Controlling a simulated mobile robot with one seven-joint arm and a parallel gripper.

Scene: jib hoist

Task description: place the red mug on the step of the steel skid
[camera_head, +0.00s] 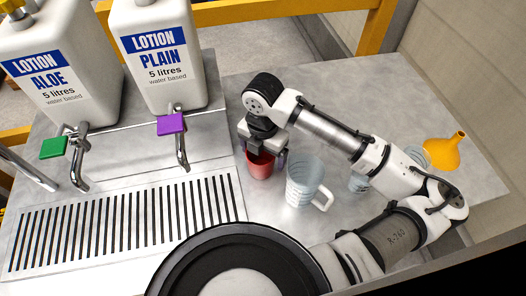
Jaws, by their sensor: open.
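The red mug (259,168) stands upright on the grey metal top, right of the slotted grate. My gripper (262,147) points down at its top from above. The jaws are open, around or just over the rim; I cannot tell which. The gripper hides part of the mug's rim and its far side. The steel skid (125,178) appears to be the metal structure on the left, with a slotted grate in front and a raised ledge under the lotion containers. I cannot tell for certain which part is its step.
A clear measuring jug (302,184) stands close to the right of the mug.

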